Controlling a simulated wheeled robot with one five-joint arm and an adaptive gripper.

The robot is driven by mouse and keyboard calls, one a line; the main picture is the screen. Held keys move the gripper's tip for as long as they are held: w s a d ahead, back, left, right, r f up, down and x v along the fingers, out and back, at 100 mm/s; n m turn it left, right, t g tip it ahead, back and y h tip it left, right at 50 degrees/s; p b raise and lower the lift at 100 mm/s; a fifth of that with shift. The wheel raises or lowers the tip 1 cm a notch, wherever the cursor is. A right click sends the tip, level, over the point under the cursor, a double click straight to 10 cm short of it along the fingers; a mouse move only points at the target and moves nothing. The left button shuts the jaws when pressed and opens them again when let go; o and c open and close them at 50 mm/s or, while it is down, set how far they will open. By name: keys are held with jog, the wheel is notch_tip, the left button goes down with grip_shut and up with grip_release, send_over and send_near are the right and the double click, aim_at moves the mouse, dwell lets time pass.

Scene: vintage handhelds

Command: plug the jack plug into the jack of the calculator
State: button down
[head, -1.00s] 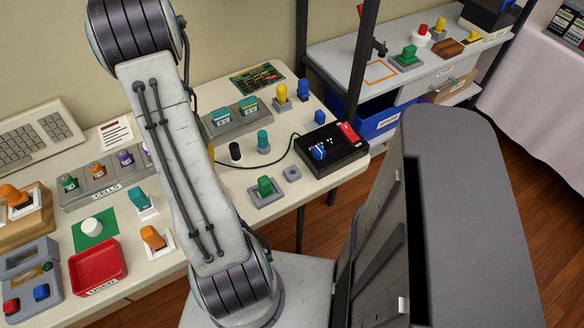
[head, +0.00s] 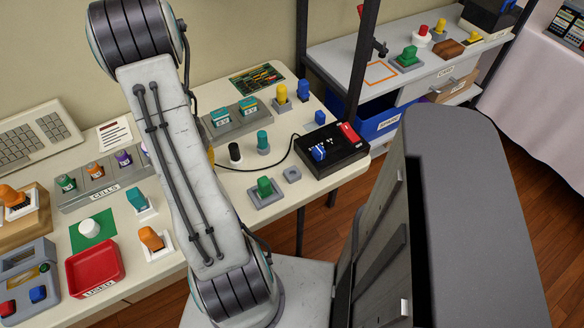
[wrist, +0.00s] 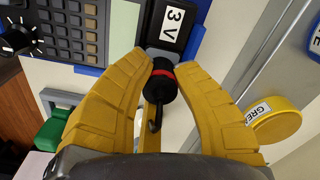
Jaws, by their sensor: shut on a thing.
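In the wrist view, my gripper (wrist: 164,66) has its two yellow fingers closed around the jack plug (wrist: 161,84), a black cylinder with a red ring. A thin dark tail sticks out of its near end. Its far end points at a dark block labelled "3 V" (wrist: 170,24) and is close to it or against it; I cannot tell whether it is inside a socket. The calculator (wrist: 75,38), with grey-brown keys and a blue edge, fills the upper left beside that block. In the head view my arm hides the calculator, the plug and nearly all of the gripper.
In the wrist view, a yellow round cap (wrist: 273,119) is at right and a green block (wrist: 54,130) at lower left. In the head view, a black box with a cable (head: 333,150), a green switch (head: 265,189) and a red tray (head: 95,270) stand on the table.

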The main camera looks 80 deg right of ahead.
jog(key=shift+f, duration=0.3)
jog(key=c, duration=1)
grip_release()
jog(key=shift+c, duration=0.2)
jog(key=shift+c, duration=1.4)
jog(key=shift+r, duration=0.1)
jog(key=shift+r+p, duration=2.4)
jog(key=shift+r, duration=1.1)
